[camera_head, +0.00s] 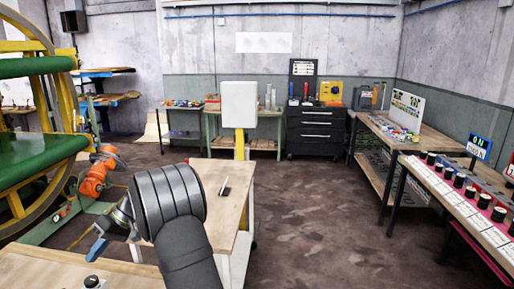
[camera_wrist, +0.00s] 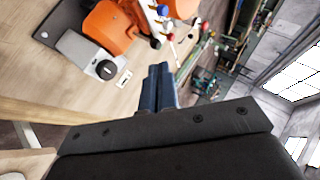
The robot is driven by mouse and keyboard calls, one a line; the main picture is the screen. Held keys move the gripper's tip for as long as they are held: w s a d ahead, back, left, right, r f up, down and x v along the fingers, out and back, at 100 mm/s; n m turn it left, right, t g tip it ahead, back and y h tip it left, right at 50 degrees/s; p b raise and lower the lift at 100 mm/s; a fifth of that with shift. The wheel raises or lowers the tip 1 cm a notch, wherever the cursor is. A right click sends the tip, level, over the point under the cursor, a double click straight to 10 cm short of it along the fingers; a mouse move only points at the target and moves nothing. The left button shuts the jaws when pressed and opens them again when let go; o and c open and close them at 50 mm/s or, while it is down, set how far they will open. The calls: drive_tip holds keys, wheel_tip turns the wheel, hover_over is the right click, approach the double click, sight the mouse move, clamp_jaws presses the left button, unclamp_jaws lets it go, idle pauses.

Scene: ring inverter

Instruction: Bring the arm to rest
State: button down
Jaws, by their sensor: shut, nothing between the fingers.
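My gripper (camera_wrist: 158,80) shows in the wrist view with its dark blue fingers together and nothing between them. In the head view, a small blue piece left of my dark grey arm link appears to be its fingers (camera_head: 97,249), low at the left above a wooden surface. The fingers point over a wooden table top (camera_wrist: 50,92) in the wrist view and appear clear of it. My arm hides part of the table behind it in the head view.
An orange object (camera_wrist: 112,27) and a grey block with a black knob (camera_wrist: 106,69) lie on the table near my fingers. A green and yellow wheel machine (camera_head: 40,110) stands left. A bench with black knobs (camera_head: 470,195) stands right. The middle floor is clear.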

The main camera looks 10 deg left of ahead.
wheel_tip(320, 180, up, 8)
drive_tip(key=w+a+n+t+h, duration=0.1)
drive_tip(key=n+t+h, duration=0.1)
drive_tip(key=t, duration=0.2)
drive_tip(key=shift+a+f, duration=0.2)
drive_tip(key=shift+a, duration=0.1)
